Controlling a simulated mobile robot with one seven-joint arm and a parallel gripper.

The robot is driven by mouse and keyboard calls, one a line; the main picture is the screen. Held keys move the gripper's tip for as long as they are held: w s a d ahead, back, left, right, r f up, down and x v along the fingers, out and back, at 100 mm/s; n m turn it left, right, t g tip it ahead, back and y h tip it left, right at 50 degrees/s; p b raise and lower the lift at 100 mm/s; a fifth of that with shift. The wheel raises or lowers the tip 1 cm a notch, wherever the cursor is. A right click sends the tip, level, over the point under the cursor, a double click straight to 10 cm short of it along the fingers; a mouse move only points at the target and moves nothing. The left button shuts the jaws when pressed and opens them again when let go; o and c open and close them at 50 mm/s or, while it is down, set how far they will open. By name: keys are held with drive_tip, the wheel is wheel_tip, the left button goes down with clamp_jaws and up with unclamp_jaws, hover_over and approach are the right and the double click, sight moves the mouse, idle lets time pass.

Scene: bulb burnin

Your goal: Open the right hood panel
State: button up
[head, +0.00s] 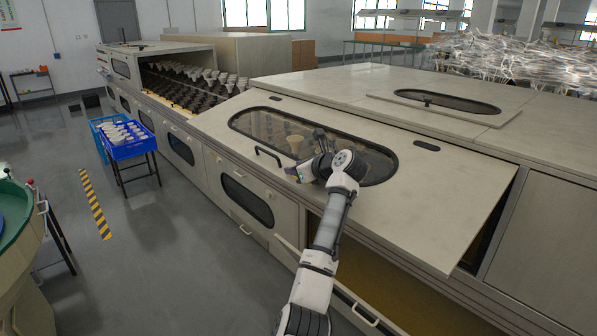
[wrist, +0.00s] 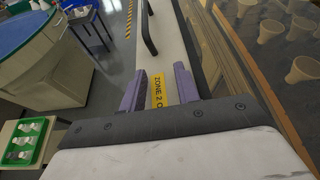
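The hood panel (head: 400,215) with a long oval window (head: 262,124) lies under my arm. Its lower right corner stands out from the machine, with a dark wedge-shaped gap along its right side, so it is partly raised. A dark bar handle (head: 268,157) sits near its front edge; it also shows at the top of the wrist view (wrist: 149,28). My gripper (head: 294,173) is just right of the handle, low over the panel. In the wrist view its two purple fingers (wrist: 158,88) are apart, with a yellow "ZONE 2" label (wrist: 158,92) showing between them. Contact with the panel is unclear.
An open machine section (head: 190,85) with rows of bulbs is at the left. A blue crate (head: 127,138) of bulbs stands on a stand beside it. A green-topped round table (head: 12,215) is at far left. A flat windowed panel (head: 480,115) lies behind.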

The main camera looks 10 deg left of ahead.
drive_tip(key=shift+s+d, duration=0.15)
drive_tip(key=shift+d, duration=0.1)
drive_tip(key=shift+p+v, duration=0.7)
drive_tip(key=shift+v, duration=0.4)
drive_tip(key=shift+w+d+p+v, duration=0.25)
drive_tip(key=shift+p+v, duration=0.55)
drive_tip(key=shift+v, duration=0.55)
drive_tip(key=shift+w+d+p+v, duration=0.15)
drive_tip(key=shift+w+p+v, duration=0.1)
drive_tip(key=shift+p+v, duration=0.85)
drive_tip(key=shift+w+d+p+v, duration=0.25)
drive_tip(key=shift+p+v, duration=0.3)
drive_tip(key=shift+v, duration=1)
drive_tip(key=shift+w+d+v, duration=0.15)
drive_tip(key=shift+w+v, duration=0.05)
drive_tip(key=shift+v, duration=1.15)
drive_tip(key=shift+w+d+v, duration=0.15)
drive_tip(key=shift+v, duration=1.25)
